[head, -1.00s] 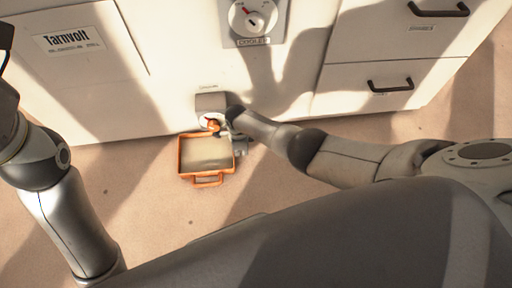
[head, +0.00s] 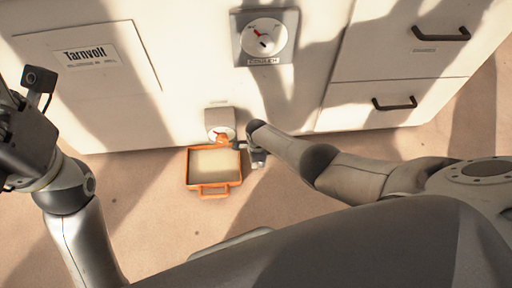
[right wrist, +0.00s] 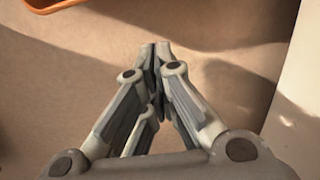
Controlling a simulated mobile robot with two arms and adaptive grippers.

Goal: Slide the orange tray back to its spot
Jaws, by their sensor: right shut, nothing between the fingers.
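The orange tray (head: 213,184) lies on the floor in front of the white cabinet. Its inside is pale, and its loop handle points away from the cabinet. Its back edge is just below a small grey outlet with a round dial (head: 220,126). My right gripper (head: 258,162) is low beside the tray's right side; I cannot tell from the head view whether they touch. In the right wrist view its fingers (right wrist: 155,52) are closed together and empty, and the tray's orange rim (right wrist: 52,5) shows apart at upper left. My left gripper (head: 14,140) is at the left edge, fingers unclear.
The white cabinet (head: 180,80) has a cooler dial (head: 263,42) above the outlet and drawers with dark handles (head: 394,104) at right. The floor (head: 150,220) in front of and left of the tray is clear. Strong shadows cross the cabinet and floor.

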